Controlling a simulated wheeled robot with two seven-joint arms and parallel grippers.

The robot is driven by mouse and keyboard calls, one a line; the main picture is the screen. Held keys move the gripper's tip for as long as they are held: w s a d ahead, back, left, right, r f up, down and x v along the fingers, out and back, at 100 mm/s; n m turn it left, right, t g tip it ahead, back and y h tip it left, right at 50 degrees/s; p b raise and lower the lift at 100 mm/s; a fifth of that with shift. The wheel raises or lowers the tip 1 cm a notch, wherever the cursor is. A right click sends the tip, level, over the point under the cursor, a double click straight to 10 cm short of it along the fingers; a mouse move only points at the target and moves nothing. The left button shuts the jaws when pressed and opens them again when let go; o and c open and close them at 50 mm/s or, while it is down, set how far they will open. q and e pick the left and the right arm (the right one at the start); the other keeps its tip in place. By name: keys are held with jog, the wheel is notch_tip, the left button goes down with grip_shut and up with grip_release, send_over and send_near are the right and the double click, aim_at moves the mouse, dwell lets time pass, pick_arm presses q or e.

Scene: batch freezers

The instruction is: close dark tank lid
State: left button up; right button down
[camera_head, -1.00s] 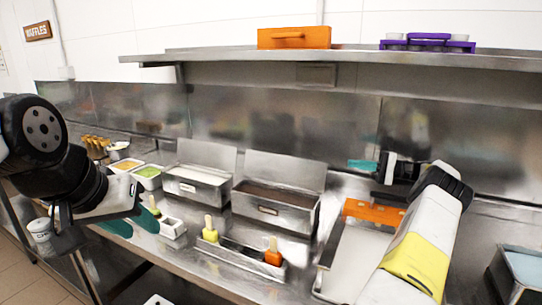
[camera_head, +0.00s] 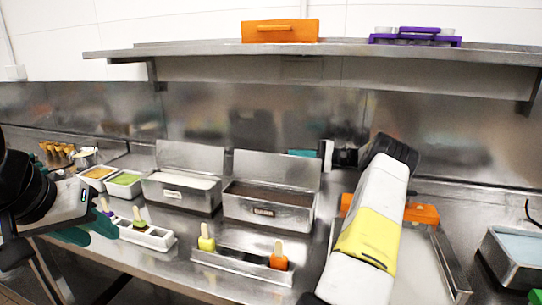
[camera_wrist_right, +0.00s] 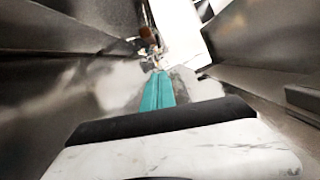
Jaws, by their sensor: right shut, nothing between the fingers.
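The dark tank (camera_head: 266,209) is a steel box with dark brown contents. Its lid (camera_head: 276,169) stands open, tilted up along the back edge. My right gripper (camera_head: 303,153) is shut and empty, with its teal fingers at the top right corner of that lid, seemingly behind it. Touch cannot be told. In the right wrist view the shut teal fingers (camera_wrist_right: 158,92) point along a narrow space between steel surfaces. My left gripper (camera_head: 90,230) is open and empty at the counter's front left, with two teal fingers apart.
A white-filled tank (camera_head: 182,194) with an open lid stands left of the dark tank. A popsicle tray (camera_head: 240,264) lies in front. A shelf (camera_head: 330,60) runs above. An orange-handled tray (camera_head: 425,262) is partly behind my right arm.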

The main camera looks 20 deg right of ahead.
jog(key=shift+s+a+r, duration=0.3)
jog(key=shift+s+a, duration=0.35)
jog(key=shift+a, duration=0.3)
jog(key=shift+s+a+r, duration=0.25)
jog(key=shift+s+a, duration=0.35)
jog(key=shift+a, duration=0.35)
jog(key=shift+s+r, duration=0.1)
jog(key=shift+r, duration=0.05)
jog(key=s+a+r+n, duration=0.1)
jog(key=s+n, duration=0.1)
jog(key=n, duration=0.1)
jog(key=s+a+r+n+h, duration=0.1)
jog(key=s+a+n, duration=0.1)
jog(key=n, duration=0.1)
jog(key=s+a+r+n+h, duration=0.1)
jog(key=s+a+r+n, duration=0.1)
jog(key=n, duration=0.1)
jog(key=shift+s, duration=0.25)
jog(key=s+a+f+n+t+h, duration=0.1)
jog(key=s+a+f+n+h, duration=0.2)
jog(key=s+a+f+n, duration=0.2)
jog(key=shift+s+a+n+t, duration=0.4)
jog(key=shift+s+a+n, duration=0.1)
jog(key=shift+s+n, duration=1)
